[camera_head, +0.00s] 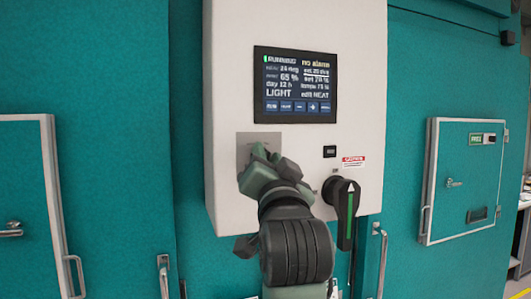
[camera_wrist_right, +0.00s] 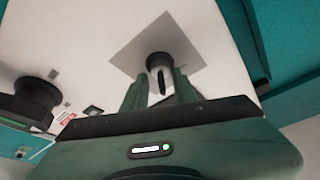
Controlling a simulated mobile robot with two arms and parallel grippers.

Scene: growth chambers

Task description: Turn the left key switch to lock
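The left key switch (camera_wrist_right: 159,62) is a round dark knob on a square grey plate, seen in the right wrist view. A slot or key with a pale edge shows on its face. The grey plate (camera_head: 246,138) also shows in the head view, where my gripper hides the switch. My right gripper (camera_wrist_right: 160,84) is open, with one green finger on each side of the switch and a gap between them. In the head view the right gripper (camera_head: 262,157) is at the plate. I cannot tell whether a finger touches the switch. My left gripper is not in view.
The white control box (camera_head: 225,60) carries a lit screen (camera_head: 295,85) above the plate. A black rotary handle (camera_head: 347,213) with a green stripe stands out to the right of my right arm. Teal chamber doors with metal handles (camera_head: 164,277) flank the box.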

